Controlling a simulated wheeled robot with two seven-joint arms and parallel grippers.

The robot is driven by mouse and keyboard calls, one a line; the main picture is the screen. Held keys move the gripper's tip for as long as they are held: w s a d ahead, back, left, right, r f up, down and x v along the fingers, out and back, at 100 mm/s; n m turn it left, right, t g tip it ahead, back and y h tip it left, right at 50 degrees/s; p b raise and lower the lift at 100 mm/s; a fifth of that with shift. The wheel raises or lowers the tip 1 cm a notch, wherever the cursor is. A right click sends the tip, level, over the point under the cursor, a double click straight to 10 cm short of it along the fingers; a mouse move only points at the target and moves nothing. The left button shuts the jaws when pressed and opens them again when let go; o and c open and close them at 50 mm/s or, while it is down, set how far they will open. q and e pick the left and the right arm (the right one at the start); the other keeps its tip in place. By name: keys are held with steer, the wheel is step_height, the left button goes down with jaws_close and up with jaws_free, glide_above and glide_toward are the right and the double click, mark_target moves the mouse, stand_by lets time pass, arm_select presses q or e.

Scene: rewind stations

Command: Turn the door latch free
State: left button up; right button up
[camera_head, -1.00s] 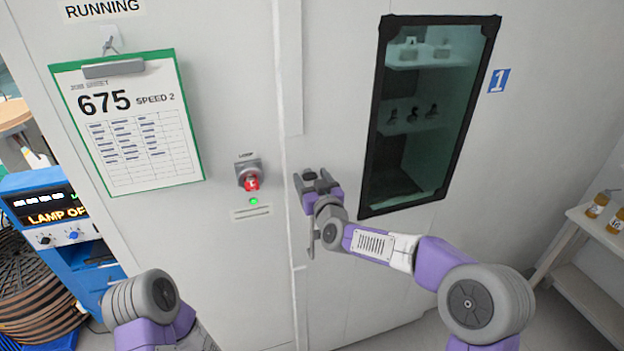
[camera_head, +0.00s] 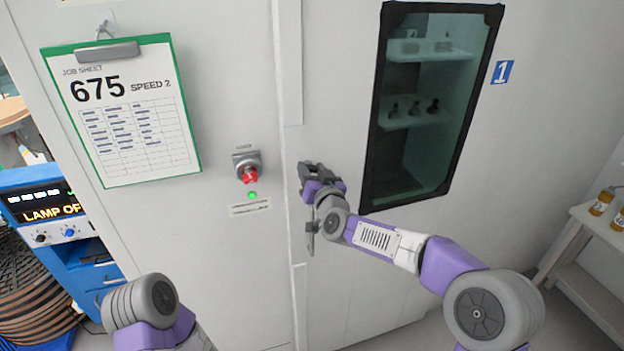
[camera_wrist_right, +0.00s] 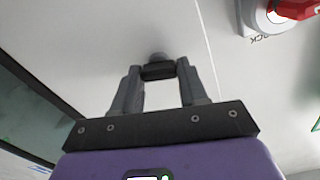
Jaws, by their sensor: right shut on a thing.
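The door (camera_head: 345,290) is pale grey with a dark-framed window, and it looks closed against its frame. My right gripper (camera_head: 314,172) is at the door's left edge, below and left of the window. In the right wrist view its two fingers (camera_wrist_right: 158,88) are shut on a small dark piece (camera_wrist_right: 157,70) at the door face, which appears to be the door latch. The gripper hides most of the latch in the head view, so its angle cannot be told. Part of my left arm shows at the bottom left; its gripper is out of view.
A red knob (camera_head: 248,175) on a grey mount, with a green light (camera_head: 252,195) under it, sits left of the door edge. It also shows in the right wrist view (camera_wrist_right: 290,10). A job sheet clipboard (camera_head: 125,115) hangs left. A shelf (camera_head: 590,225) with bottles stands right.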

steer(key=m+b, duration=0.3)
steer(key=shift+f+m, duration=0.25)
steer(key=shift+m, duration=0.15)
steer(key=m+b, duration=0.3)
steer(key=shift+m, duration=0.3)
steer(key=m+b, duration=0.2)
steer(key=m, duration=0.2)
steer(key=shift+d, duration=0.1)
steer(key=shift+m+b, duration=0.8)
steer(key=shift+m, duration=0.9)
steer(key=o, duration=1.1)
steer(key=shift+c, duration=0.2)
